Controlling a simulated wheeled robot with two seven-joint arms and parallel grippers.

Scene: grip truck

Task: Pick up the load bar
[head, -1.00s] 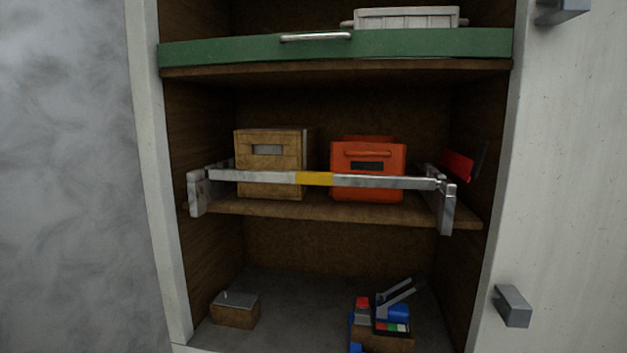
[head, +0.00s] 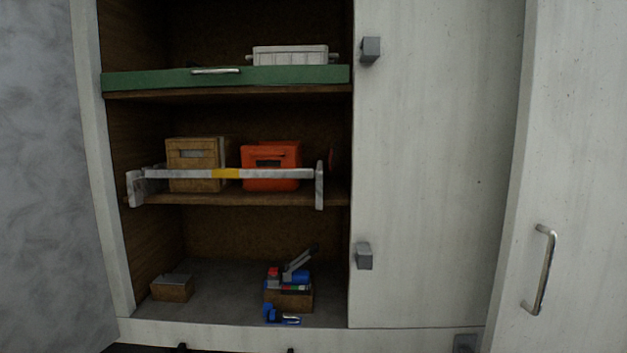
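The load bar (head: 270,174) is a long grey metal bar with a yellow band near its middle. It runs level across the front of the middle shelf (head: 250,198), in front of two boxes. Its left end meets a pale bracket (head: 136,188) and its right end meets another upright bracket (head: 319,186). Neither of my grippers shows in the head view.
A wooden crate (head: 192,153) and an orange box (head: 270,155) stand behind the bar. Below are a small box (head: 172,288) and a box of tools (head: 288,299). White panels (head: 440,170) with handles stand at the right.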

